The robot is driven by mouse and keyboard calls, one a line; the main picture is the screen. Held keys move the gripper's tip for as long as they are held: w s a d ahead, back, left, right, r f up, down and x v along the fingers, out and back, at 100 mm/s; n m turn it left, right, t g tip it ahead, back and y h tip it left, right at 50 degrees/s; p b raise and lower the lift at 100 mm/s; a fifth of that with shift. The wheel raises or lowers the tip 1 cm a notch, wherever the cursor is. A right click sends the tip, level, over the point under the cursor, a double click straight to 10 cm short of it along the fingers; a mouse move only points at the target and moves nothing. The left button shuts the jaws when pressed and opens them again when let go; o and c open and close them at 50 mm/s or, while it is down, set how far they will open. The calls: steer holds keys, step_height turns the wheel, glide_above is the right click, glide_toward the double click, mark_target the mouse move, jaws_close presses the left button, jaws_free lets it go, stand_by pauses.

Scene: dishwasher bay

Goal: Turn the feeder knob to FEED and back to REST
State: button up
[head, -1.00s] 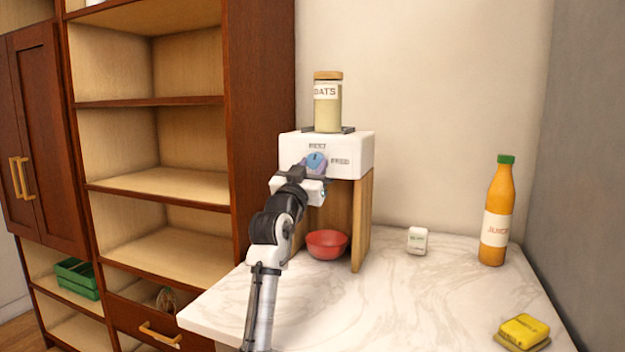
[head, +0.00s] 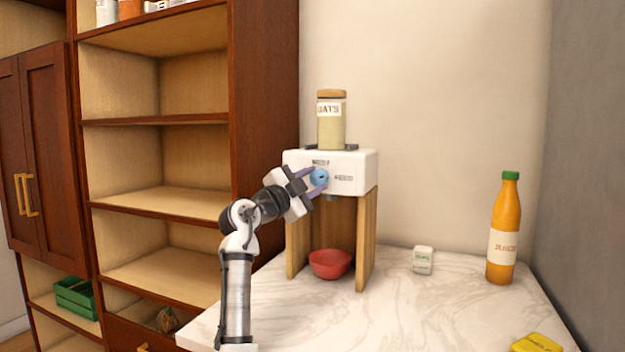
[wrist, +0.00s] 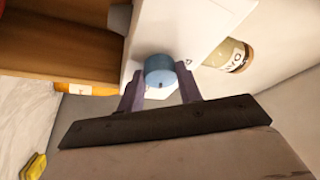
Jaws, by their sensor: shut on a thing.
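The white feeder (head: 352,162) stands on wooden side panels on the marble counter. Its blue round knob (head: 320,177) is on the front face, with a label above it and a FEED label (head: 344,178) to its right. My gripper (head: 314,180) comes in from the left, tilted, and is shut on the knob with a purple finger on each side. A small dark mark shows on the knob, but its exact direction is hard to tell. In the wrist view the knob (wrist: 160,68) sits between my fingertips.
An oats jar (head: 331,125) stands on top of the feeder. A red bowl (head: 330,265) sits beneath it. To the right are a small white box (head: 423,260), a juice bottle (head: 503,235) and a yellow item (head: 537,344). A wooden shelf unit (head: 160,122) stands at left.

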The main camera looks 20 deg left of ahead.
steer(key=shift+a+r+m+g+p, duration=0.1)
steer(key=shift+m+g+p, duration=0.35)
steer(key=shift+m, duration=0.6)
steer(key=shift+r+m+g+p, duration=0.1)
steer(key=shift+m+g+p, duration=0.35)
steer(key=shift+m, duration=0.6)
steer(key=o, duration=1)
steer(key=b+v, duration=0.2)
steer(key=v, duration=1.2)
steer(key=shift+b, duration=0.35)
steer(key=shift+w+f, duration=0.1)
steer(key=shift+f, duration=0.05)
